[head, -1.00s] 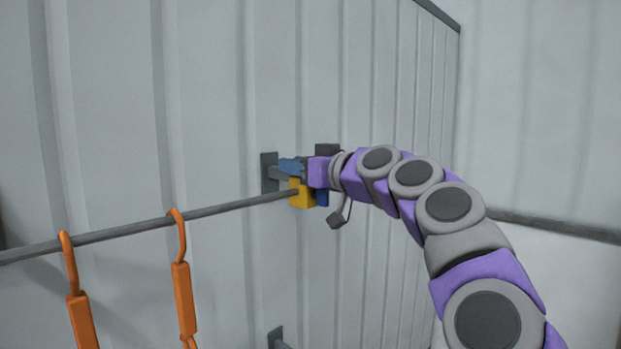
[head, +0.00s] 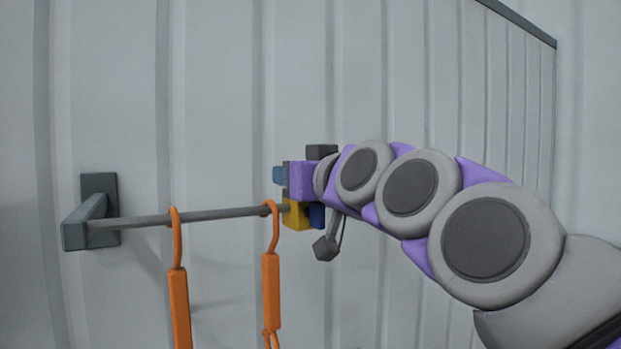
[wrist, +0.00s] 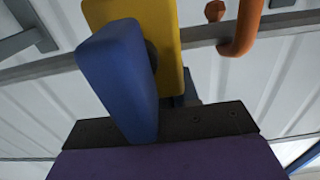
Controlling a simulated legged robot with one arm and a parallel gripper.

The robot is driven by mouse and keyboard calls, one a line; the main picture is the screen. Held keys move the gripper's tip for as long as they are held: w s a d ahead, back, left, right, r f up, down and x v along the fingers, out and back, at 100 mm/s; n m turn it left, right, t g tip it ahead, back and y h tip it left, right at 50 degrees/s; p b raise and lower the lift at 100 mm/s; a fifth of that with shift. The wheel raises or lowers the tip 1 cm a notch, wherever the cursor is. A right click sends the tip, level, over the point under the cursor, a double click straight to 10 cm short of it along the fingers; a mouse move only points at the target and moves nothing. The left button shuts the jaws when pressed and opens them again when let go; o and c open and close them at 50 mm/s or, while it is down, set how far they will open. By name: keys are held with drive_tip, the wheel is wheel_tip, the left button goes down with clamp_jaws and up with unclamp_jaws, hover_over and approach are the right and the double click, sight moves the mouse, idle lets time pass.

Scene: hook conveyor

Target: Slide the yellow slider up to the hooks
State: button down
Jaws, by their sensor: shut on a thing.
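The yellow slider (head: 297,214) sits on the grey rail (head: 150,219) in the head view. My gripper (head: 297,195) is at the slider, with blue fingers above and below it, and is shut on it. In the wrist view the yellow slider (wrist: 165,40) is partly behind a blue finger (wrist: 118,75). Two orange hooks hang on the rail to the left of the slider in the head view. The nearer hook (head: 271,280) is right beside the slider; I cannot tell if they touch. The other hook (head: 179,300) hangs farther left.
The rail's left end is held by a grey wall bracket (head: 98,208). The ribbed grey wall (head: 210,100) stands close behind the rail. The rail between the two hooks is bare. In the wrist view a bracket (wrist: 28,42) shows at the left.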

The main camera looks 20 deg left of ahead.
drive_tip(key=shift+a, duration=0.1)
drive_tip(key=c, duration=0.9)
unclamp_jaws()
drive_tip(key=shift+a, duration=0.1)
drive_tip(key=shift+s+d, duration=0.3)
drive_tip(key=shift+d, duration=0.2)
drive_tip(key=v, duration=1.6)
drive_tip(key=shift+s+f+b, duration=0.1)
drive_tip(key=shift+s+b, duration=0.05)
drive_tip(key=shift+b, duration=0.25)
drive_tip(key=shift+f, duration=0.1)
